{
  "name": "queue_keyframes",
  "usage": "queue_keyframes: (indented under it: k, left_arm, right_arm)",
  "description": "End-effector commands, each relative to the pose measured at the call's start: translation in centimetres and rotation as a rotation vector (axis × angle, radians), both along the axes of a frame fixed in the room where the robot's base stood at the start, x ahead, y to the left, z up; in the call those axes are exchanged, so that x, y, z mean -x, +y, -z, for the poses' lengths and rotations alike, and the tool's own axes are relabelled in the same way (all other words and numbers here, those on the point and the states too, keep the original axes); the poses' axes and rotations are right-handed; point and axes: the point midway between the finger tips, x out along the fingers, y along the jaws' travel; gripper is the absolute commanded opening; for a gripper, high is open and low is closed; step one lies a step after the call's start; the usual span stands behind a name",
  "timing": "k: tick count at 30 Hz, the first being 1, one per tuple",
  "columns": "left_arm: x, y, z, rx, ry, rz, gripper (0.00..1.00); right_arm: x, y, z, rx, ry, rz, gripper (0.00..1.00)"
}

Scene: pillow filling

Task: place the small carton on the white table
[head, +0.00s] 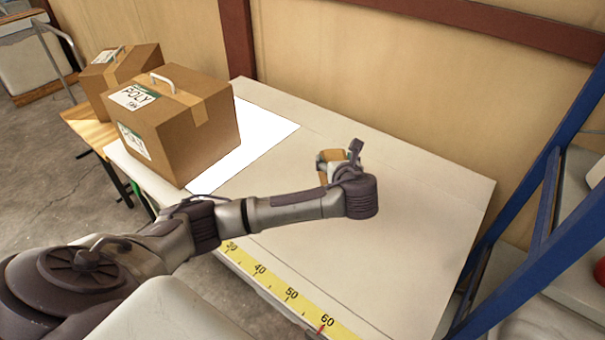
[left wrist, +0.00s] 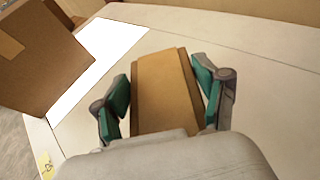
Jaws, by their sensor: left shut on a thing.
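The small carton (left wrist: 164,92) is a plain brown box between the green-padded fingers of my left gripper (left wrist: 164,100), which is shut on it. In the head view the small carton (head: 327,170) shows partly beside my left gripper (head: 337,163), over the right half of the white table (head: 420,230). The gripper and wrist hide much of it. I cannot tell whether its underside touches the tabletop. My right gripper is not in view.
A large brown POLY carton (head: 195,133) with a white handle stands on the table's left part, beside a bright white patch (head: 255,135). Another carton (head: 97,75) stands behind on a wooden surface. A yellow ruler strip (head: 275,283) runs along the front edge. A blue frame (head: 540,220) stands right.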

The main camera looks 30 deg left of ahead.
Motion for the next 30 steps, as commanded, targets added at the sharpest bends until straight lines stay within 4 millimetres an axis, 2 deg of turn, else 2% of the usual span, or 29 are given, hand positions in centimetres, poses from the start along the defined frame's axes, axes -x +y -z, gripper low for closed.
queue_keyframes:
  k: [3,9,13,17,21,30]
  left_arm:
    - [1.4,2.6,1.3,-0.005,0.003,-0.003,0.31]
    - [2.8,5.1,3.2,-0.003,-0.001,-0.001,0.31]
    - [3.1,5.4,3.9,-0.001,0.0,0.0,0.31]
    - [3.1,5.5,5.8,-0.001,0.002,-0.001,0.31]
    - [3.1,5.4,7.4,0.0,0.0,0.0,0.31]
    - [3.0,5.4,7.7,-0.001,-0.001,0.0,0.31]
  right_arm:
    - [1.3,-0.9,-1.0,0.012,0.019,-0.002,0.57]
    - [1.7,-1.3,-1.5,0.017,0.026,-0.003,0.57]
    - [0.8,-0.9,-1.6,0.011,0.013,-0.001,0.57]
    - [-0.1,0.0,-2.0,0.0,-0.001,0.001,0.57]
    - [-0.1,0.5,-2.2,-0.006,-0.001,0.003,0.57]
    - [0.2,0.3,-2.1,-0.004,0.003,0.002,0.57]
